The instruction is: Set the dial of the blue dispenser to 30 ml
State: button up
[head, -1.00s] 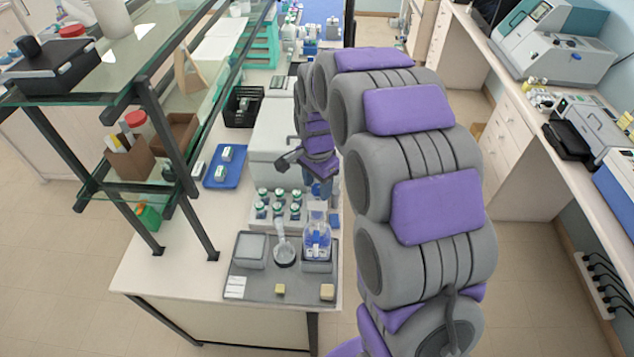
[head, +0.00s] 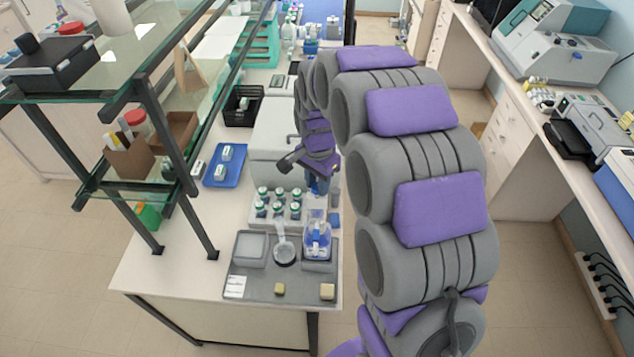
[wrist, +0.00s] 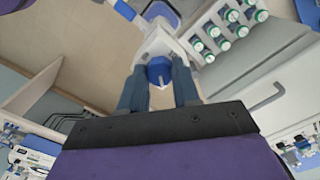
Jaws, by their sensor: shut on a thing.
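The blue dispenser (head: 317,243) stands on the grey tray (head: 262,289) near the front end of the bench in the head view. In the wrist view its white head (wrist: 160,42) shows at the top, with the round blue dial (wrist: 159,70) facing me. My gripper (wrist: 160,74) has one finger on each side of the dial and is shut on it. In the head view my gripper (head: 322,186) is small, just behind the dispenser, and partly covered by my arm. The dial's scale and setting cannot be read.
The tray also bears a square dish (head: 250,249), a round holder with a clear utensil (head: 283,249) and two small tan blocks. Several green-capped bottles (head: 277,203) stand behind it. A blue tray (head: 224,165) lies left, beside a glass shelf (head: 110,62).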

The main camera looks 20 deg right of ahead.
aim_at(317, 186)
jog(key=n+b, duration=0.1)
jog(key=n, duration=0.3)
jog(key=shift+n+b, duration=0.55)
jog(key=shift+n, duration=1.05)
jog(key=o, duration=1.1)
jog(key=shift+c, duration=0.2)
jog(key=shift+r, duration=0.1)
notch_tip(317, 186, up, 17)
jog(key=b, duration=0.1)
jog(key=shift+a, duration=0.1)
jog(key=s+f+n+g+b, duration=0.1)
jog(key=s+f+n+b, duration=0.1)
jog(key=s+f+b, duration=0.5)
jog(key=s+f+n+b, duration=0.1)
jog(key=s+f+b, duration=0.6)
jog(key=s+f, duration=1.3)
jog(key=s, duration=0.7)
jog(key=shift+f+n+g+b, duration=0.2)
jog(key=shift+n+g+b, duration=0.1)
jog(key=shift+n+g, duration=0.1)
